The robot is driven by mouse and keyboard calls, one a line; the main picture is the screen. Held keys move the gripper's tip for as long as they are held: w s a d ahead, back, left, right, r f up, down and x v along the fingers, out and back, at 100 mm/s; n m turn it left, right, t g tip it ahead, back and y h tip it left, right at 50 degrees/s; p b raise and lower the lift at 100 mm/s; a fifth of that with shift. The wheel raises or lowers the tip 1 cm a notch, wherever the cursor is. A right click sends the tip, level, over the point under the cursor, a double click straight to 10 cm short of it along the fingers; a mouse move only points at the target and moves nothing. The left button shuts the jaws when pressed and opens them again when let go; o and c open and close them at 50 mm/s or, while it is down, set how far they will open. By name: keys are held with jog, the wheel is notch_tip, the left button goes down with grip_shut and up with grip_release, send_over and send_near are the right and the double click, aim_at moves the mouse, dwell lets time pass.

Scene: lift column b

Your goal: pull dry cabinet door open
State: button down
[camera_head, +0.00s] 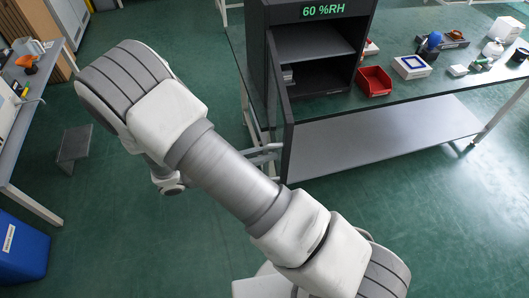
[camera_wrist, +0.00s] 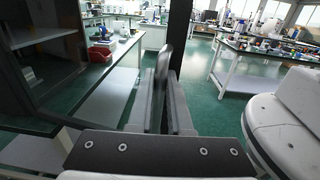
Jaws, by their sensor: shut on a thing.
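The dry cabinet (camera_head: 312,14) stands on a bench at the top of the head view, with a green "60 %RH" display. Its dark-framed door (camera_head: 280,110) is swung out from the front and seen nearly edge-on. The inside shelves show to the right of the door. In the wrist view the door's dark upright frame (camera_wrist: 180,35) rises just beyond my gripper (camera_wrist: 167,88). The gripper is shut on the door's handle (camera_wrist: 163,68), a slim upright bar between the fingers. In the head view my arm hides the gripper.
A red bin (camera_head: 374,80) and a white box (camera_head: 411,67) stand on the bench right of the cabinet. A lower shelf (camera_head: 385,135) is under the bench. A stool (camera_head: 74,145) and a blue bin (camera_head: 20,248) are at left. Green floor is clear around my arm.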

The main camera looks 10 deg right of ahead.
jog(key=shift+w, duration=0.1)
jog(key=c, duration=1.1)
grip_release()
jog(key=a, duration=0.5)
jog(key=s+a+b, duration=0.1)
jog(key=a, duration=0.5)
jog(key=s+a, duration=0.1)
jog(key=a, duration=0.5)
jog(key=shift+s+a+b, duration=0.15)
jog(key=shift+b, duration=0.2)
jog(key=shift+r, duration=0.1)
